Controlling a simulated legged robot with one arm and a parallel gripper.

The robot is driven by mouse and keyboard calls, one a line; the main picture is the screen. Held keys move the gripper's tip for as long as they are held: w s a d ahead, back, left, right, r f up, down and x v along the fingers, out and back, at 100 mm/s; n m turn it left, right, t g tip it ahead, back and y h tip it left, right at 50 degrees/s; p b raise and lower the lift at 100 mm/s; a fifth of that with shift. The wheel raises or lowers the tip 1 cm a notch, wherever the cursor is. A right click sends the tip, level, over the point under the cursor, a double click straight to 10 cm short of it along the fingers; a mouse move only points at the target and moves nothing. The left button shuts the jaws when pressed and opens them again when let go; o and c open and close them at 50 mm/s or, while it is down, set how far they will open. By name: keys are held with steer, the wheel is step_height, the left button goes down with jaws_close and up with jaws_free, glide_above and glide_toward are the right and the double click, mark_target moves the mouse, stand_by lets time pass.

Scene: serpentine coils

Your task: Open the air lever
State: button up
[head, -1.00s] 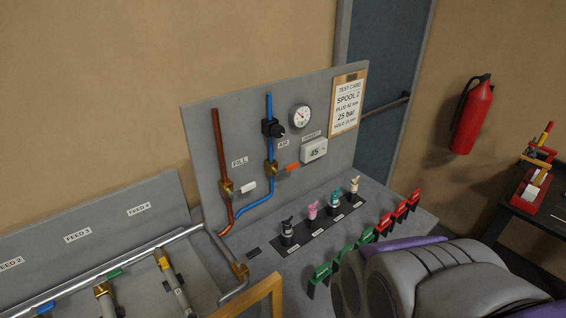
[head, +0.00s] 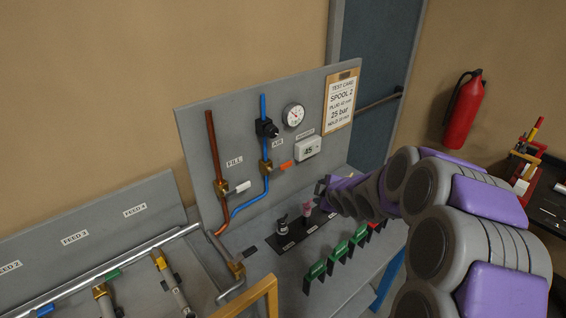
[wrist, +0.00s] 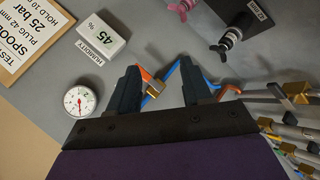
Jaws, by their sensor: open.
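The air lever is an orange handle (head: 286,165) on a brass valve (head: 266,167) in the blue pipe, beside the AIR label on the upright grey panel. It points right from the valve. In the wrist view the orange handle (wrist: 144,73) and its brass valve (wrist: 155,90) show between my two dark fingers, nearer the left one. My gripper (wrist: 160,68) is open and empty. In the head view my gripper (head: 325,184) is in front of the panel, right of and below the lever, apart from it.
The fill valve with a white handle (head: 242,186) is left of the air lever. A gauge (head: 293,115) and humidity display (head: 308,148) are above right. Small fittings (head: 282,226) and green clips (head: 338,255) stand on the bench below. A test card (head: 341,103) hangs at right.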

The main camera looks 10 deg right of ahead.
mark_target(287, 167)
steer(key=w+f+n+t+y+p, duration=0.1)
steer(key=w+f+n+t+y, duration=0.4)
steer(key=n+y, duration=0.4)
steer(key=shift+n+h, duration=0.5)
steer(key=x, duration=0.6)
steer(key=r+x, duration=0.1)
steer(key=x, duration=0.5)
steer(key=d+x, duration=0.1)
steer(key=x, duration=0.5)
steer(key=shift+w+r, duration=0.35)
steer(key=shift+r, duration=0.05)
steer(key=shift+f, duration=0.1)
jaws_close()
